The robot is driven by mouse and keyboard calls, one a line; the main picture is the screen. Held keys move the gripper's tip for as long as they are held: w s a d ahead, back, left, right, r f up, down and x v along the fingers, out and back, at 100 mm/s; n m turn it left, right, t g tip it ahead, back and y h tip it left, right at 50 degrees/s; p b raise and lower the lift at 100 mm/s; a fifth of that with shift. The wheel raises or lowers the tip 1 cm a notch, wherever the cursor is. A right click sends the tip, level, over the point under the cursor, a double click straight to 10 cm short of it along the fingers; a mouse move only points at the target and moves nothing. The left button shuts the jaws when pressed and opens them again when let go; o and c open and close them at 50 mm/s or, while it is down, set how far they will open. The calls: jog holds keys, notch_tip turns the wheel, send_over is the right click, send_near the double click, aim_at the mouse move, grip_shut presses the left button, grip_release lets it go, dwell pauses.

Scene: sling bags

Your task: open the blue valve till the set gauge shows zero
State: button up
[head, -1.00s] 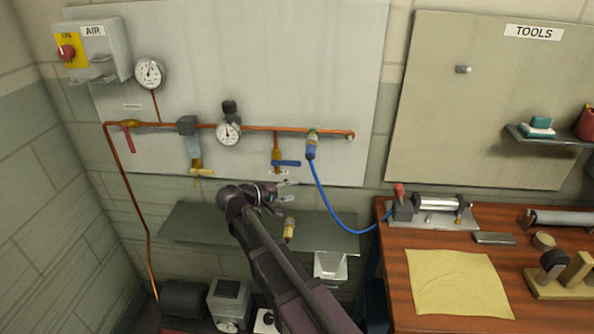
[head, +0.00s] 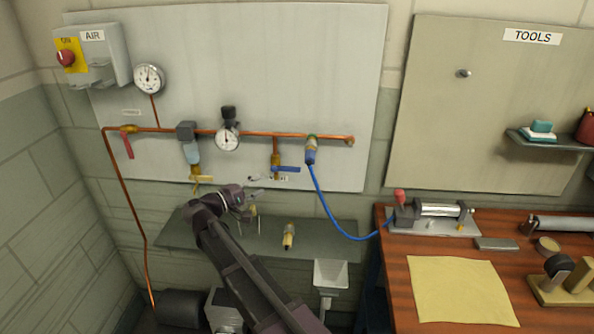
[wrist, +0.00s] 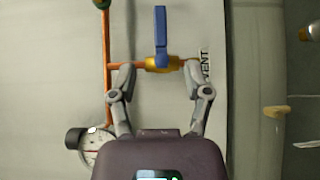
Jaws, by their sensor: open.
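The blue valve is a brass body (head: 275,161) on a short copper drop with a flat blue handle (head: 287,169) pointing right, across the drop. In the wrist view, turned on its side, the blue handle (wrist: 160,32) stands beyond the brass body (wrist: 162,64). My gripper (head: 257,197) is open and empty, below and left of the valve in the head view. In the wrist view my gripper's fingertips (wrist: 160,72) flank the pipe and brass body; I see no contact with the handle. A gauge (head: 227,140) sits under a black regulator knob (head: 229,114); its reading is too small to tell.
A second gauge (head: 149,79) stands higher left near the AIR box (head: 108,57). A yellow-handled drain (head: 198,180) and a red valve handle (head: 127,145) are left. A blue hose (head: 330,219) hangs right. A shelf (head: 180,236) with a brass-coloured fitting (head: 289,236) lies below.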

aim_at(292, 170)
jog(key=x, duration=1.3)
jog(key=shift+w+d, duration=0.1)
